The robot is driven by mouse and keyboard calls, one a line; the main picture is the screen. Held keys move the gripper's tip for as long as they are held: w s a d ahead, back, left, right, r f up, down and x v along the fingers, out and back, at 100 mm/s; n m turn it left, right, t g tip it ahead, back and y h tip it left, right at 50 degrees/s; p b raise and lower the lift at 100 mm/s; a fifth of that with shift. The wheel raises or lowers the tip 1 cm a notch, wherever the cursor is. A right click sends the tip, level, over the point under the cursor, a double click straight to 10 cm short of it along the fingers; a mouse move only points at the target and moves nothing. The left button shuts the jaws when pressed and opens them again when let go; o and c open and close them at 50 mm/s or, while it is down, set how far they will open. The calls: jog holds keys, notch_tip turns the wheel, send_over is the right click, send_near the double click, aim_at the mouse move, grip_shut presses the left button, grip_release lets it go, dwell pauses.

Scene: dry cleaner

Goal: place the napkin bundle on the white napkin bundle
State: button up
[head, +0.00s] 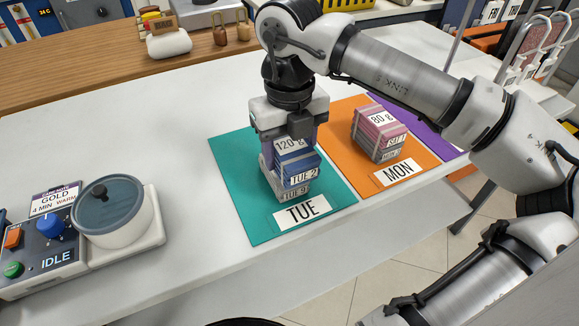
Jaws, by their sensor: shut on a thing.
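My gripper (292,146) points straight down over the teal mat (233,192) labelled TUE. It is shut on a blue napkin bundle (297,163) marked 120 g and TUE 2. A white-grey napkin bundle (292,191), its tag partly readable as TUE, sits on the teal mat directly beneath. The blue bundle is lined up over the white one, level, and seems to touch its top. I cannot tell whether a thin gap is left. The gripper hides the back of both bundles.
An orange mat (350,110) labelled MON, at right, bears a pink bundle (379,124) on a grey bundle (378,150). A purple mat (440,143) lies beyond it. At left stands a control box (50,262) with a lidded pot (112,210). The white table (165,150) between is clear.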

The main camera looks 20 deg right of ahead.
aim_at(290, 143)
notch_tip(290, 143, down, 3)
jog(key=shift+f+b, duration=0.15)
jog(key=shift+b, duration=0.5)
jog(key=shift+f, duration=0.2)
jog(key=o, duration=1)
jog(key=shift+r, duration=0.1)
jog(key=shift+o, duration=0.2)
jog(key=shift+r, duration=0.1)
notch_tip(290, 143, up, 12)
jog(key=shift+r+p, duration=0.1)
jog(key=shift+p, duration=0.2)
